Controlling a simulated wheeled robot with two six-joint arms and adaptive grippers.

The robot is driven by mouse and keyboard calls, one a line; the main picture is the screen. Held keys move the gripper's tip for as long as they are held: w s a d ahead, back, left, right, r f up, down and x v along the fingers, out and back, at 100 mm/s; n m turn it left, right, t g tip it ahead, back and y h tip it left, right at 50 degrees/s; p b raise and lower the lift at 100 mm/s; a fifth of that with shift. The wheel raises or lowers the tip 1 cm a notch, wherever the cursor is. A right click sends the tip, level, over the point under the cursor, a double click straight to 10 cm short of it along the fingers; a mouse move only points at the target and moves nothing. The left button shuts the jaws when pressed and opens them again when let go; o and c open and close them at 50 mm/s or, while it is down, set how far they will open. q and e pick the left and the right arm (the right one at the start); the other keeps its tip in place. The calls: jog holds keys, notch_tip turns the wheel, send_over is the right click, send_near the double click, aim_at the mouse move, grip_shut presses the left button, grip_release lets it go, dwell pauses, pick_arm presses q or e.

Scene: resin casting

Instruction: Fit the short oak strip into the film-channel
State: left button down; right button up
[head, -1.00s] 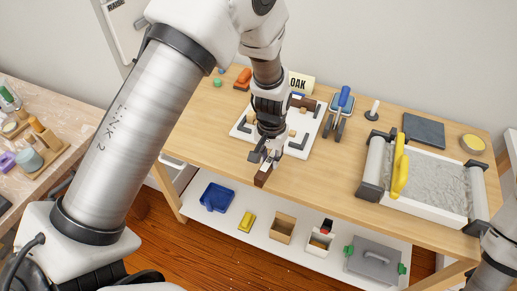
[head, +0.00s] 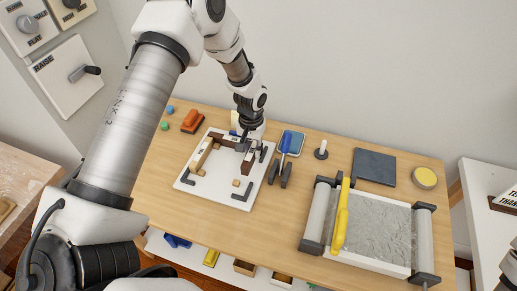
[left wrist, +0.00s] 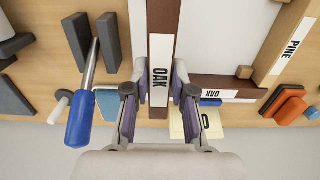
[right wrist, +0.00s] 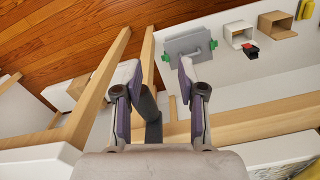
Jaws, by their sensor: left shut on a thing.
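My left gripper (left wrist: 160,88) is shut on the short oak strip (left wrist: 165,45), a dark brown bar with a white OAK label. In the head view the held strip (head: 247,161) is over the right back part of the white board (head: 214,196), beside dark corner brackets. I cannot tell whether it touches the board. Another oak strip (left wrist: 228,84) lies along the board's back, and a lighter pine strip (left wrist: 291,42) lies on the opposite side. In the head view my left gripper (head: 245,146) partly hides the back corner. My right gripper (right wrist: 158,78) is open and empty, away from the board.
An orange-handled tool (head: 192,121) is at the left back. A grey-filled tray (head: 380,230) with a yellow-handled bar (head: 342,215) takes the right side. The table front is clear.

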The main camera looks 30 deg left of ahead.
aim_at(249, 153)
pick_arm(q)
jog(key=shift+r, duration=0.1)
jog(key=shift+s+r, duration=0.3)
jog(key=shift+s, duration=0.2)
jog(key=shift+s+r, duration=0.25)
jog(key=shift+s, duration=0.25)
jog(key=shift+s+r, duration=0.1)
jog(key=f, duration=0.2)
jog(key=w+f+b, duration=0.1)
jog(key=f, duration=0.1)
jog(key=shift+s+f+b, duration=0.15)
jog(key=shift+f+b, duration=0.25)
jog(key=shift+b, duration=0.05)
pick_arm(e)
jog(key=shift+s+f, duration=0.7)
jog(key=shift+s, duration=0.05)
